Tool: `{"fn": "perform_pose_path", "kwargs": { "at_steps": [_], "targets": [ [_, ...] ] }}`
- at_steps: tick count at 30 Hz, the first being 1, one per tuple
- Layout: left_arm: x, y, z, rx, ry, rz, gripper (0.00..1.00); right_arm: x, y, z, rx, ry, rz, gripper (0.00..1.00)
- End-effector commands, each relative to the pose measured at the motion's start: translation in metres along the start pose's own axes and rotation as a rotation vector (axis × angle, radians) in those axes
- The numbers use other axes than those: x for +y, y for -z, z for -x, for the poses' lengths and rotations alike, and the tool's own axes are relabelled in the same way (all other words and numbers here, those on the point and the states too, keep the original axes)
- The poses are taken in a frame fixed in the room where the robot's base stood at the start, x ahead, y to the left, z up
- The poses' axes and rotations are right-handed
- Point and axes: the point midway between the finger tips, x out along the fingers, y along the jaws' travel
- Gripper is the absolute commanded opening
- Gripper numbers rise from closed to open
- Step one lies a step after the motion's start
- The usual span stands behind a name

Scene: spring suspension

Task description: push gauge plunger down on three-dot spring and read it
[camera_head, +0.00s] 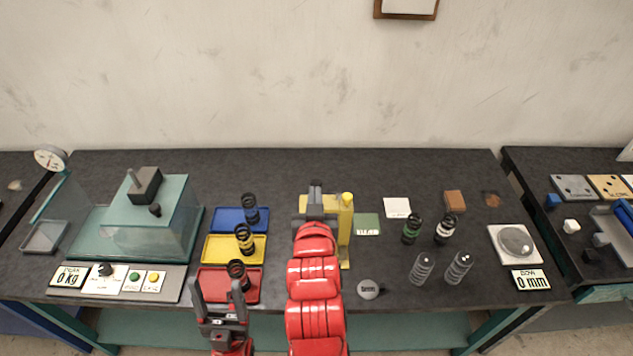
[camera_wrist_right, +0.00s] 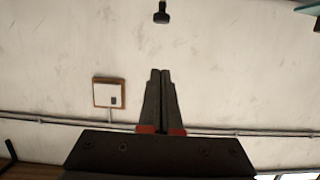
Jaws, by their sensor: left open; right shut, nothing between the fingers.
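A yellow upright (camera_head: 345,222), apparently the gauge stand, rises mid-table. My right gripper (camera_head: 316,186) is shut and empty beside its upper left; the arm hides the stand's lower left, and contact is unclear. In the right wrist view the shut fingers (camera_wrist_right: 160,75) point toward the wall, with a small black knob-like piece (camera_wrist_right: 161,13) beyond them. My left gripper (camera_head: 219,297) is open and empty at the front edge, over the red tray. Black coil springs stand on the blue (camera_head: 250,205), yellow (camera_head: 244,240) and red (camera_head: 236,270) trays. Spring dots are too small to read.
A glass-walled press (camera_head: 155,225) with a panel reading 0 kg (camera_head: 68,277) stands left. Right are a green-banded spring (camera_head: 411,230), a white-banded spring (camera_head: 446,230), two grey springs (camera_head: 421,268) and a 0 mm display (camera_head: 531,280). The back strip is clear.

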Motion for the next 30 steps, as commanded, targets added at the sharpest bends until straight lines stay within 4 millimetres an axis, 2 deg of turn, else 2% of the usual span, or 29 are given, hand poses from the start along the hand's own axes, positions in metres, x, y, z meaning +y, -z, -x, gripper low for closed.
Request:
{"fn": "perform_pose_path", "kwargs": {
  "at_steps": [5, 11, 12, 15, 23, 27, 30],
  "targets": [
    [0.000, -0.001, 0.006, 0.000, 0.000, 0.000, 0.69, 0.000, -0.002, -0.004, 0.002, 0.000, -0.001, 0.00],
    [0.002, -0.006, 0.037, 0.000, 0.000, 0.000, 0.69, 0.000, -0.007, -0.022, 0.007, -0.002, -0.003, 0.00],
    [0.002, -0.008, 0.045, 0.000, 0.000, 0.000, 0.69, 0.001, -0.006, -0.027, 0.010, -0.002, -0.003, 0.00],
    [0.002, -0.007, 0.042, 0.000, 0.000, 0.000, 0.69, 0.002, -0.001, -0.048, 0.001, -0.005, -0.001, 0.00],
    [0.003, -0.009, 0.054, 0.000, 0.000, 0.000, 0.69, 0.002, -0.001, -0.103, 0.001, -0.003, 0.001, 0.00],
    [0.003, -0.010, 0.058, 0.000, 0.000, 0.000, 0.69, -0.001, -0.025, -0.107, -0.002, 0.002, 0.002, 0.00],
    [0.003, -0.010, 0.060, 0.000, 0.000, 0.000, 0.69, 0.000, -0.033, -0.109, 0.000, 0.000, 0.002, 0.00]
  ]
}}
